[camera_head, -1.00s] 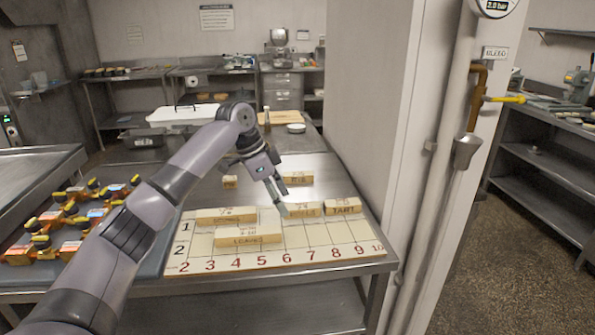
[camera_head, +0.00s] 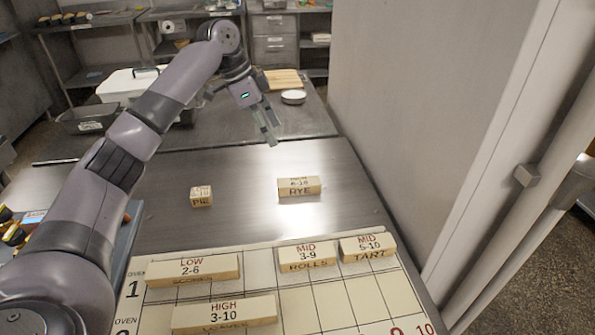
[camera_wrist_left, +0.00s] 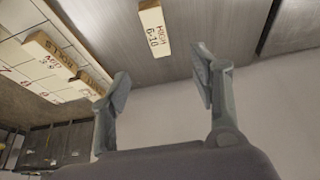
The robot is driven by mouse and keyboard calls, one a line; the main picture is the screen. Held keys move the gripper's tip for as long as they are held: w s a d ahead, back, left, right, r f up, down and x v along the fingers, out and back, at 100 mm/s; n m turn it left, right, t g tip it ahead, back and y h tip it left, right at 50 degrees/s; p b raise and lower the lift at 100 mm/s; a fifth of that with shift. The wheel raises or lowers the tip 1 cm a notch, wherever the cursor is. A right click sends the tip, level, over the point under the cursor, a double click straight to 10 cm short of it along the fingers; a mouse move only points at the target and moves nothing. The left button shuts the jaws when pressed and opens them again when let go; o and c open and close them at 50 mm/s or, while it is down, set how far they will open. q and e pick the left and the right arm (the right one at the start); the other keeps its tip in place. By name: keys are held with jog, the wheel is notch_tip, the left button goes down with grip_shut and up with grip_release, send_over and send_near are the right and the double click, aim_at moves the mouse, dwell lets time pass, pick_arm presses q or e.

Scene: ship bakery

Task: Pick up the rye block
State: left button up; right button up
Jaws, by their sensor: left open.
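The rye block (camera_head: 299,188) is a pale wooden block marked HIGH 6-10 and RYE, lying alone on the steel table behind the numbered board. In the left wrist view the rye block (camera_wrist_left: 153,29) shows at the top, beyond and between my finger tips. My left gripper (camera_head: 269,127) is open and empty, above and behind the rye block, a little to its left in the head view. The left gripper's two fingers (camera_wrist_left: 160,85) stand wide apart in the wrist view. My right gripper is not in view.
The small PIE block (camera_head: 201,197) stands left of the rye block. The board (camera_head: 262,262) in front holds the LOW 2-6 block (camera_head: 193,269), the HIGH 3-10 block (camera_head: 224,313), the ROLLS block (camera_head: 308,257) and the TART block (camera_head: 368,247). A wall (camera_head: 430,120) rises at right.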

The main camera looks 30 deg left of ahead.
pick_arm(q)
send_over(298, 181)
jog(key=a, duration=0.2)
jog(key=f, duration=0.6)
jog(key=s+f+p, duration=0.1)
jog(key=f, duration=0.3)
jog(key=shift+a+f, duration=0.1)
jog(key=shift+a, duration=0.05)
jog(key=shift+w+f, duration=0.1)
jog(key=shift+f, duration=0.3)
jog(key=x, duration=0.2)
jog(key=p+x, duration=0.1)
jog(key=x, duration=0.1)
jog(key=shift+d+f, duration=0.2)
jog(key=shift+d, duration=0.1)
jog(key=shift+d+f, duration=0.1)
jog(key=shift+f, duration=0.3)
jog(key=c, duration=1.2)
jog(key=shift+r, duration=0.1)
jog(key=shift+c, duration=0.4)
